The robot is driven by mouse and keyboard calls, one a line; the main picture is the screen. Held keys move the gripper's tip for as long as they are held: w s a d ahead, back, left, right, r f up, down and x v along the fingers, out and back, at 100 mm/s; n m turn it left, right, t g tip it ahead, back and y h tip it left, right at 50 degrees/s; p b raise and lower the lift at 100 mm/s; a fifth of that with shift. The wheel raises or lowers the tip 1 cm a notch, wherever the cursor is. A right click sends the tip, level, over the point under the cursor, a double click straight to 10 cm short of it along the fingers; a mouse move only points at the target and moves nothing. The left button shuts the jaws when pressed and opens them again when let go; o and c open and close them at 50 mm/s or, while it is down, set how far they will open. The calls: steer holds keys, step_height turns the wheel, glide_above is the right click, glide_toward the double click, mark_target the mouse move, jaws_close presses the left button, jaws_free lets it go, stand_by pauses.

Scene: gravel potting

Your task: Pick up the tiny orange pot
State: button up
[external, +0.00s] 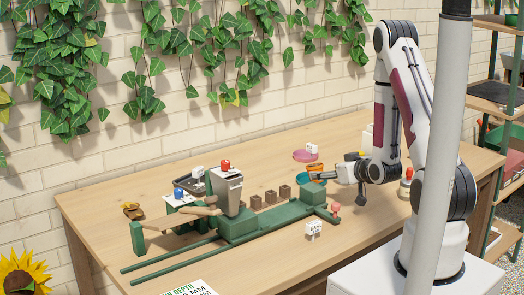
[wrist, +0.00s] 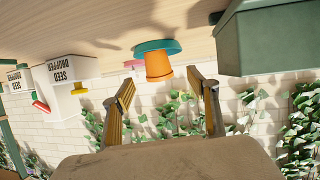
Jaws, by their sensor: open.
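The tiny orange pot (wrist: 159,66) stands on a teal saucer (wrist: 157,46) on the table; the wrist view shows them upside down. In the external view the orange pot (external: 316,168) is small and partly hidden beside my gripper (external: 337,174). In the wrist view my gripper (wrist: 158,84) is open, with its two fingers spread and the pot showing in the gap beyond the fingertips. No finger appears to touch the pot. I cannot tell the exact distance left between them.
A green block (wrist: 268,38) is close to the right finger in the wrist view. White seed droppers (wrist: 72,90) stand at the left. A green bench device (external: 238,228) lies left of my gripper in the external view. A pink saucer (external: 305,156) is behind.

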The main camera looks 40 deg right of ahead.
mark_target(322, 170)
steer(key=shift+w, duration=0.1)
steer(key=shift+x, duration=1.2)
steer(key=shift+f, duration=0.1)
steer(key=shift+d+x, duration=0.1)
steer(key=shift+x, duration=1.2)
steer(key=shift+d+x, duration=0.15)
steer(key=shift+x, duration=1.15)
steer(key=c, duration=1.4)
steer(key=shift+o, duration=0.2)
steer(key=shift+r, duration=0.3)
steer(key=shift+r, duration=4.75)
